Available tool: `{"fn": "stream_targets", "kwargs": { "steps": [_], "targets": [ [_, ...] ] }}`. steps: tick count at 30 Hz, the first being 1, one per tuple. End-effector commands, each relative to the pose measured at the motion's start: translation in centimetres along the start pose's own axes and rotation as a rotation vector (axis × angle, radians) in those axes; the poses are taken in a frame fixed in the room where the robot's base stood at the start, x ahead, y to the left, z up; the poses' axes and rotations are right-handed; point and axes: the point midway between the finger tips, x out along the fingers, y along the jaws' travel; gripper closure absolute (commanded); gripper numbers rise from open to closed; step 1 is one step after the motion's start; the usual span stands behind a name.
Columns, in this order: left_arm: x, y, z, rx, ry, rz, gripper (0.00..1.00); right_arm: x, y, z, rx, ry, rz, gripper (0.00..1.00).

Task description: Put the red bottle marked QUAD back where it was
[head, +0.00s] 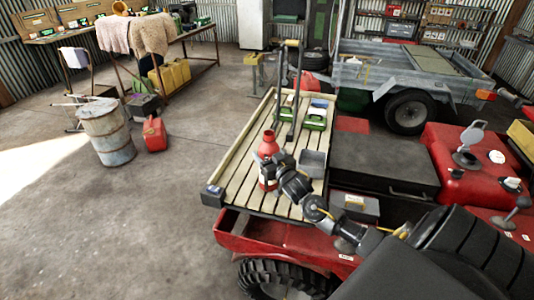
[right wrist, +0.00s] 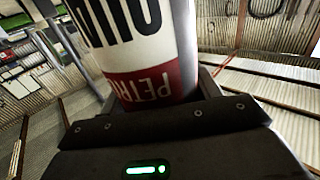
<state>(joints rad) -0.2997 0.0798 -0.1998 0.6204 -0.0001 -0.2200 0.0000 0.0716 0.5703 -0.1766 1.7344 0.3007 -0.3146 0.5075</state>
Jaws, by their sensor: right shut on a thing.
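The red bottle (head: 268,147) is upright over the near part of a slatted wooden rack (head: 236,169) on the red quad. I cannot tell whether its base touches the slats. My right gripper (head: 272,172) is shut around its lower body, its arm reaching in from the lower right. In the right wrist view the bottle (right wrist: 140,45) sits between the jaws. Its white label has large dark letters, cut off by the frame, above a red band with part of the word PETROL. My left gripper is not in view.
Green cases (head: 315,120) and a dark upright frame stand farther back. A red jerrycan (head: 154,133) and a rusty drum (head: 107,132) stand on the floor. The rack's left slats are clear.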

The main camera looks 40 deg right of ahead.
Motion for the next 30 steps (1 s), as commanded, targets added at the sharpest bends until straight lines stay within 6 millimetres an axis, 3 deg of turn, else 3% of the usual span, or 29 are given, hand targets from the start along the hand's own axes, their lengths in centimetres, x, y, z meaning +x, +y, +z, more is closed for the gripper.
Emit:
{"fn": "stream_targets", "kwargs": {
  "steps": [2, 3, 8, 20, 30],
  "targets": [
    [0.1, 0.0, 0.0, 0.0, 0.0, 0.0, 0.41, 0.0, 0.0, 0.2, 0.0, 0.001, 0.0, 0.66],
    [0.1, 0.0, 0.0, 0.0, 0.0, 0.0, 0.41, 0.0, 0.0, 0.2, 0.0, 0.0, 0.0, 0.36],
    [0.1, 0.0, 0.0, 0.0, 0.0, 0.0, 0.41, 0.0, 0.0, 0.2, 0.0, 0.0, 0.0, 0.16],
    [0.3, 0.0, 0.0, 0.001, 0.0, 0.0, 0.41, -0.8, 0.0, 0.2, 0.0, -0.001, -0.001, 0.16],
    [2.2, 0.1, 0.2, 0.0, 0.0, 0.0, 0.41, -7.6, 0.0, 0.4, 0.0, -0.002, -0.002, 0.16]
  ]
}}
